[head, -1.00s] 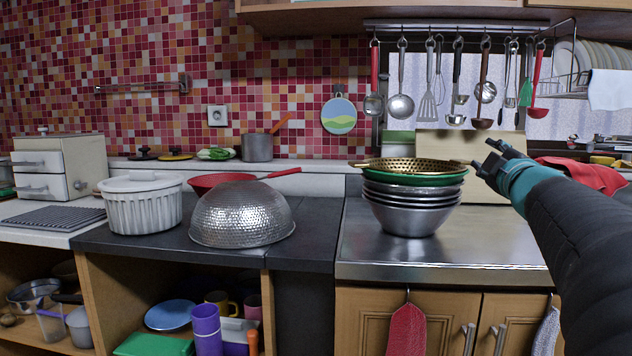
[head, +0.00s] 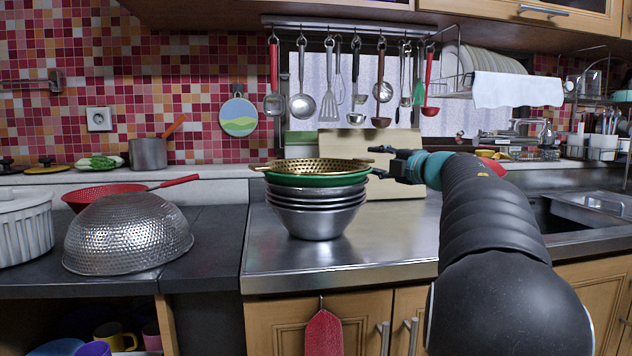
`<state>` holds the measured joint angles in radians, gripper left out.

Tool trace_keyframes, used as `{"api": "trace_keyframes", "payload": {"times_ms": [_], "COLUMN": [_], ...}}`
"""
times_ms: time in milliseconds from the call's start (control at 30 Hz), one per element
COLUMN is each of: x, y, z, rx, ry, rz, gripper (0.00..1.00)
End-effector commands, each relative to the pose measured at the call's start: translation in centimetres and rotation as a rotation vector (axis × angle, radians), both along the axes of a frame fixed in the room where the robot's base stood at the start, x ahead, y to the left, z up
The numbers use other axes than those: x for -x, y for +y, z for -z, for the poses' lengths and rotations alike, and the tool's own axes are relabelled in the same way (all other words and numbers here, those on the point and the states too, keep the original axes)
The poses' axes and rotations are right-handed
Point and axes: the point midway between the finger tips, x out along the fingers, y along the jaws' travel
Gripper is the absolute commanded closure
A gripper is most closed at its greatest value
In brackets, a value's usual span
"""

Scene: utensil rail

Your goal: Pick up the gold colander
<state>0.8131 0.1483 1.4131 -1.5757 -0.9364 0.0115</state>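The gold colander (head: 318,166) sits on top of a stack of bowls on the steel counter, its perforated bowl facing up. It rests in a green bowl (head: 318,181) above several steel bowls (head: 317,215). One handle points left and the other points right, toward my gripper. My gripper (head: 374,162) is at the right end of the colander, its two fingertips apart and close to the right handle. Whether the fingers touch the handle or lie around it cannot be told. The colander is still seated in the stack.
Utensils (head: 355,85) hang from a rail above the stack. A light board (head: 400,183) leans behind it. An upturned hammered bowl (head: 128,236) and a red pan (head: 95,196) are to the left. A sink (head: 575,215) is at the right. The front steel counter is clear.

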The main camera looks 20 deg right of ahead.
Motion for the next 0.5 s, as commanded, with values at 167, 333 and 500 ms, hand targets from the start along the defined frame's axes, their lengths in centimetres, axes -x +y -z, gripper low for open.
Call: {"api": "trace_keyframes", "payload": {"times_ms": [167, 333, 500], "x": [-1.0, -2.8, -5.1], "y": [0.0, -0.2, -0.4], "z": [0.1, 0.5, 0.6], "rx": [-0.001, -0.002, 0.000], "ry": [0.000, 0.001, -0.001], "rz": [0.001, 0.002, 0.003], "gripper": [0.60, 0.60, 0.60]}}
